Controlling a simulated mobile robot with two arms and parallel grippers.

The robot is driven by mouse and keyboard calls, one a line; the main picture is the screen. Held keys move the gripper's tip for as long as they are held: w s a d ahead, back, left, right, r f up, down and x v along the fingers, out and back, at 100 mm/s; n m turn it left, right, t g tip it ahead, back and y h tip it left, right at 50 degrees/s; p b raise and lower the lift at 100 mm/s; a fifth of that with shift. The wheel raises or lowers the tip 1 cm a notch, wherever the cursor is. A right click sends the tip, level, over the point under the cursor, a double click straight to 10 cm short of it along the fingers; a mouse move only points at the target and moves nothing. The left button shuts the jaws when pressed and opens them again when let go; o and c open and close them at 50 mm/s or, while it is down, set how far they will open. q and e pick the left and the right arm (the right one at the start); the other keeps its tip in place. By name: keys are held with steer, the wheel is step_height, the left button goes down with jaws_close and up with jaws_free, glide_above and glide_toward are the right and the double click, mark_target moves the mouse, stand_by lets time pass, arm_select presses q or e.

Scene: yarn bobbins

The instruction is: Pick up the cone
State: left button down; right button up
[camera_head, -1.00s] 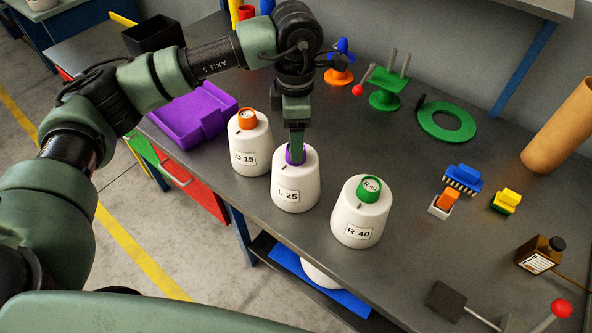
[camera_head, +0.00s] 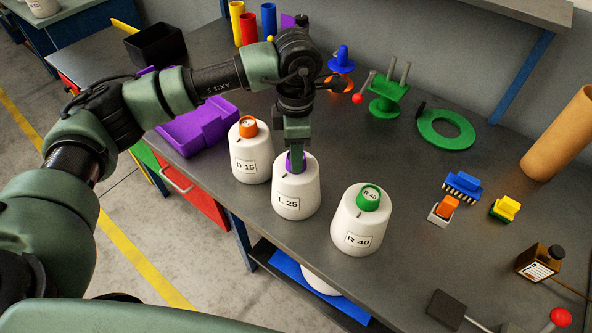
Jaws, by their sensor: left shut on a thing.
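Three white yarn cones stand upright on the dark grey table. The middle cone (camera_head: 296,196), labelled L 25, has a purple top (camera_head: 287,163). My left gripper (camera_head: 296,160) points down from above and is shut on the purple top; its fingers hide part of it. The cone appears to stand on the table, and I see no gap below it. The cone labelled D 15 (camera_head: 250,160), with an orange top, stands just behind and to the left. The cone labelled R 40 (camera_head: 361,225), with a green top, stands to the right. My right gripper is not in view.
A purple tray (camera_head: 196,130) lies left of the cones. A green stand (camera_head: 385,98), a green ring (camera_head: 446,128), small brushes (camera_head: 463,181) and a brown bottle (camera_head: 540,262) are to the right. A white object (camera_head: 320,281) sits on the blue-lined lower shelf.

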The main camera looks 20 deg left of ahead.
arm_select(q)
steer(key=shift+r, duration=0.15)
steer(key=shift+r, duration=0.55)
step_height(320, 180, up, 19)
steer(key=b, duration=0.2)
steer(key=shift+f, duration=0.1)
